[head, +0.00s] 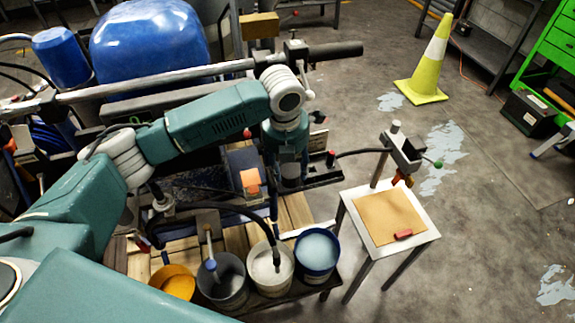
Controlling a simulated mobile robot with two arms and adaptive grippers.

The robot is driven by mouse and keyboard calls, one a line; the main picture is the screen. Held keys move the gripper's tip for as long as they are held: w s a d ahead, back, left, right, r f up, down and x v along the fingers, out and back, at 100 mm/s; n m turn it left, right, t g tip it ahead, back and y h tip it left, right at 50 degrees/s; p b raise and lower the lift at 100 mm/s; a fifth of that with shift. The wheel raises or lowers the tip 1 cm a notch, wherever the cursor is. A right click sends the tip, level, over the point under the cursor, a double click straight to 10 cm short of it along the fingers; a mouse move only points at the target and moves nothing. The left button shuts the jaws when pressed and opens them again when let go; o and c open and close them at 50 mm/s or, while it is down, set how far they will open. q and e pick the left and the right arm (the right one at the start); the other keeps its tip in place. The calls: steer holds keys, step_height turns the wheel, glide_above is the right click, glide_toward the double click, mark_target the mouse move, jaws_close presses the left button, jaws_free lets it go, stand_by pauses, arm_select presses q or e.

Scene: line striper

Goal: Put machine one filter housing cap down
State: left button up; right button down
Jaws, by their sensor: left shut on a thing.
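My left arm reaches in from the left over the line striper, and its wrist bends down. My left gripper (290,160) points down beside the machine's dark frame, mostly hidden under the wrist. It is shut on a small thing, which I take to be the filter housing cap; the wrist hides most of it. A greyish round part (291,174) shows just below the gripper; I cannot tell whether it is the cap or the housing, or whether the two touch. My right gripper is not in view.
Several buckets, including a blue-rimmed one (317,250), line the front. A yellow cone (432,62) stands on open floor.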

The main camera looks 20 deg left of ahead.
mark_target(288, 169)
arm_select(q)
steer(key=shift+w+a+f, duration=0.1)
steer(key=shift+w+a, duration=0.25)
steer(key=shift+w, duration=0.25)
steer(key=shift+w+a, duration=0.35)
steer(key=shift+w, duration=0.2)
steer(key=shift+f+p, duration=0.6)
steer(key=shift+f, duration=1.1)
steer(key=o, duration=1.1)
steer(key=shift+o, duration=0.2)
steer(key=r, duration=0.5)
steer(key=s+r+b, duration=0.1)
steer(key=r, duration=0.1)
steer(key=shift+s+a+r, duration=0.1)
steer(key=shift+r, duration=0.15)
steer(key=shift+f, duration=0.1)
